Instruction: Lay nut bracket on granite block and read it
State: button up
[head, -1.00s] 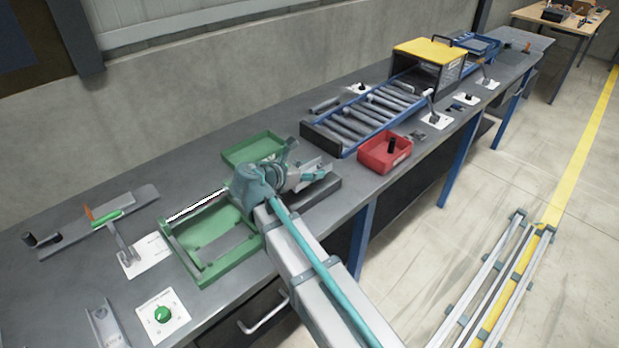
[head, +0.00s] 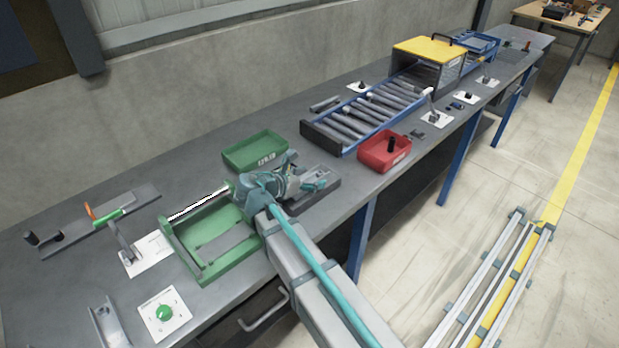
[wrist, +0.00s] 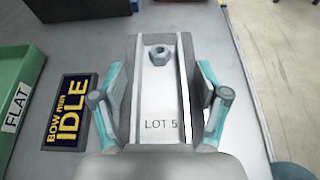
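The nut bracket (wrist: 160,100) is a pale grey channel with a hex nut near its far end and "LOT 5" marked on it. It lies lengthwise between the two fingers of my gripper (wrist: 160,108), which press close along its sides. In the head view my gripper (head: 305,186) is low over the dark granite block (head: 326,200), right of the green fixture. The arm hides most of the bracket there. I cannot tell whether its underside touches the block.
A green tray (head: 255,150) stands behind my gripper; its label reads "FLAT" in the wrist view. A dark "IDLE" sign (wrist: 70,112) lies left of the bracket. The green fixture (head: 205,278) is to the left, a red bin (head: 372,152) and roller conveyor (head: 318,137) to the right.

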jog(key=shift+r, duration=0.2)
jog(key=b+v, duration=0.1)
jog(key=v, duration=1.1)
